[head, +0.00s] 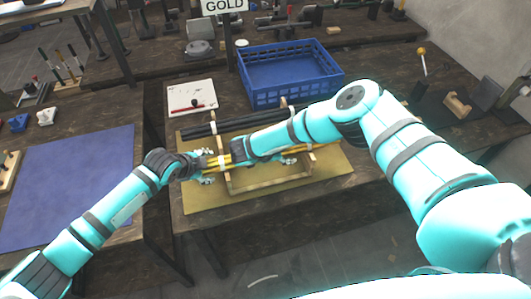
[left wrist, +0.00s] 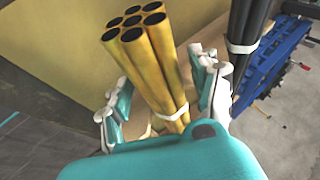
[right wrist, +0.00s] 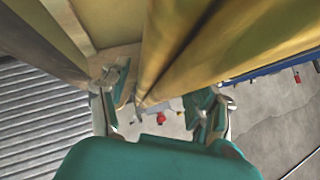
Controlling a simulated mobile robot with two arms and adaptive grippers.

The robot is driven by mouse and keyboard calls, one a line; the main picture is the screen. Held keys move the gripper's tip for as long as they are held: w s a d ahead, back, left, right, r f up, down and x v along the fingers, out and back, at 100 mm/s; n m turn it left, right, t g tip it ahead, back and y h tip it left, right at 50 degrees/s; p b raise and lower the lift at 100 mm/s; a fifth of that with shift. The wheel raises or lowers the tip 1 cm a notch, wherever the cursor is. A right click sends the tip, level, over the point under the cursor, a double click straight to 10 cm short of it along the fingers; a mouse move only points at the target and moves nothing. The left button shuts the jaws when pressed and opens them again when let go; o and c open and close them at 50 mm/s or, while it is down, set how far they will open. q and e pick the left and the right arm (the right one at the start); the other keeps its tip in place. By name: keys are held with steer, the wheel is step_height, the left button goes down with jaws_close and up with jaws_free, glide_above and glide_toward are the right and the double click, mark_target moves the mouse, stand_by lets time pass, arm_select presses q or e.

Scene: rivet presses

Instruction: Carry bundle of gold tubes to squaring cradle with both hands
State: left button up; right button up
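The bundle of gold tubes (head: 222,160) lies across a wooden frame (head: 268,184) on the middle table, partly hidden by my right arm. In the left wrist view the bundle (left wrist: 150,65) shows several open tube ends and a white tie. My left gripper (head: 205,168) is at the bundle's left end; its fingers (left wrist: 165,100) stand open on either side, with gaps. My right gripper (right wrist: 160,100) is open, with large gold tubes (right wrist: 180,50) close in front of its fingers; contact cannot be told. I cannot tell for sure which wooden piece is the squaring cradle.
Black tubes (head: 215,127) lie behind the gold bundle. A blue crate (head: 290,75) and a white sheet (head: 192,97) are farther back. An olive mat (head: 200,200) lies under the frame. The left table has a clear blue mat (head: 70,185). A small wooden block (head: 457,106) stands right.

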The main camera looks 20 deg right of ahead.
arm_select(q)
jaws_close()
arm_select(e)
jaws_close()
arm_select(q)
steer(key=shift+r, duration=0.15)
arm_select(e)
steer(key=shift+r, duration=0.15)
